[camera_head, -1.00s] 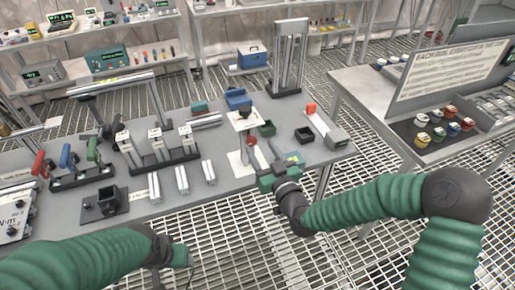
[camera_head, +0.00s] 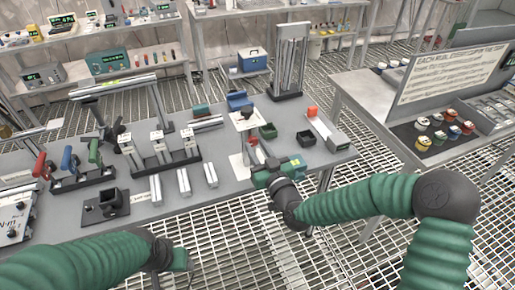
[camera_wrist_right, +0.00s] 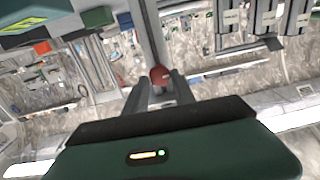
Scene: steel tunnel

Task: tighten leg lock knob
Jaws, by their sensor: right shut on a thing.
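A red round knob (camera_head: 253,141) sits at the front of a light upright stand with a white base plate (camera_head: 238,165) on the workbench. In the right wrist view the red knob (camera_wrist_right: 160,75) lies between my two dark fingertips, at the end of a long grey bar. My right gripper (camera_head: 258,162) is shut on the red knob, reaching in from the bench's front edge; its fingers (camera_wrist_right: 160,88) also show in the wrist view. The stand's lower part is partly hidden by the gripper. My left gripper (camera_head: 182,260) hangs low before the bench, its fingers unclear.
A dark green bin (camera_head: 268,131) and a black bin (camera_head: 306,138) stand right of the stand, with a blue holder (camera_head: 239,100) behind. Several grey bars (camera_head: 183,182) lie left of it. A side table (camera_head: 362,92) with coloured caps stands at right.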

